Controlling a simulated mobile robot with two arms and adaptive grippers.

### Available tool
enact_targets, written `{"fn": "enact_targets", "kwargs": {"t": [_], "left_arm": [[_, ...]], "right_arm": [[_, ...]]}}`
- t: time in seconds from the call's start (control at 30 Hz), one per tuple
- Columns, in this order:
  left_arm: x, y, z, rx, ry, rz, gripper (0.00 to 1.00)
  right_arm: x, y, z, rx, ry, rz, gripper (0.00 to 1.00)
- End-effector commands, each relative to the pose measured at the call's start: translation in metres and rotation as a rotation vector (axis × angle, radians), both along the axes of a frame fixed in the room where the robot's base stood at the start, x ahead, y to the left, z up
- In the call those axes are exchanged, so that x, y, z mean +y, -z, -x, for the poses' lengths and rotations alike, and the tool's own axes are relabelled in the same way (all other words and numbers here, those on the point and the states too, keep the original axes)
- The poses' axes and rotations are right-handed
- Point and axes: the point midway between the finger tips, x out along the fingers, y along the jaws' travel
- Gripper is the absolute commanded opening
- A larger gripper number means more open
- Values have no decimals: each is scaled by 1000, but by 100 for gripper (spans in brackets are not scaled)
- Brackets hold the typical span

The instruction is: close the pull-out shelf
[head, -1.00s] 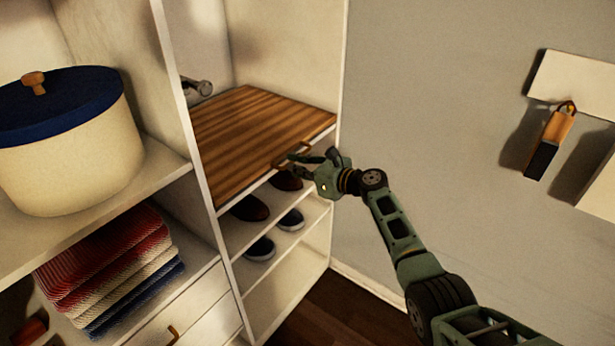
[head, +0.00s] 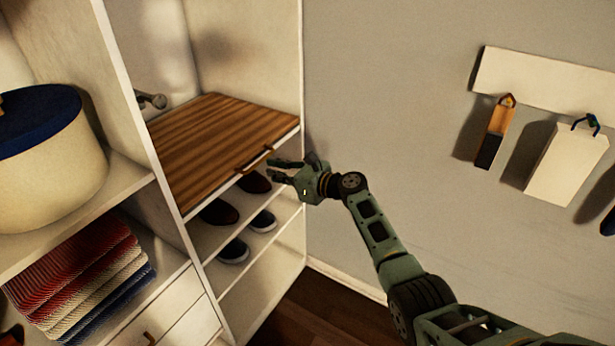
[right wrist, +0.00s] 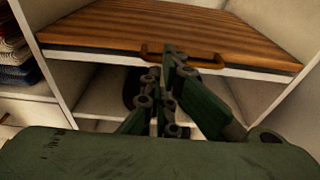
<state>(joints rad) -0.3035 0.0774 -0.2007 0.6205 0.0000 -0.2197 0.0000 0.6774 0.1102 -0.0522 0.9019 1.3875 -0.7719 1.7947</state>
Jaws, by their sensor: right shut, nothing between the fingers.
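The pull-out shelf (head: 215,145) is a brown striped wooden board with a pale front edge. It sits in the right bay of the cabinet, and its front edge looks about level with the cabinet front. Its small bar handle (head: 256,159) is on that edge; the handle also shows in the right wrist view (right wrist: 150,50). My right gripper (head: 272,171) is shut and empty, just in front of the handle and slightly below it. In the right wrist view its fingers (right wrist: 168,88) overlap the handle; I cannot tell whether they touch. My left gripper is not in view.
Dark shoes (head: 220,211) stand on racks below the shelf. Items hang from a wall rack (head: 545,85) at right. The floor before the cabinet looks clear.

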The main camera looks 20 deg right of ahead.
Motion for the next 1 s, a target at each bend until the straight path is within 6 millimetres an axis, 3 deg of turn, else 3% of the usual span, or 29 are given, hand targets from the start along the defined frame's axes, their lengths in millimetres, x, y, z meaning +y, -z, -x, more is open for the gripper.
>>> {"fn": "enact_targets", "kwargs": {"t": [0.17,0.5,0.77,0.87,0.97,1.0], "left_arm": [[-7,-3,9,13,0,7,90],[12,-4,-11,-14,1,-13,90],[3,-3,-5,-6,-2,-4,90],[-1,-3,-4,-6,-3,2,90],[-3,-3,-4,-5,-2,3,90],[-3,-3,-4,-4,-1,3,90]], "right_arm": [[-15,-3,18,1,-1,2,0],[-49,-12,56,2,-1,3,0],[-57,-15,67,3,-2,2,0],[-58,-3,68,6,0,30,0],[-61,37,75,13,6,128,0],[-63,60,80,15,6,189,0]]}}
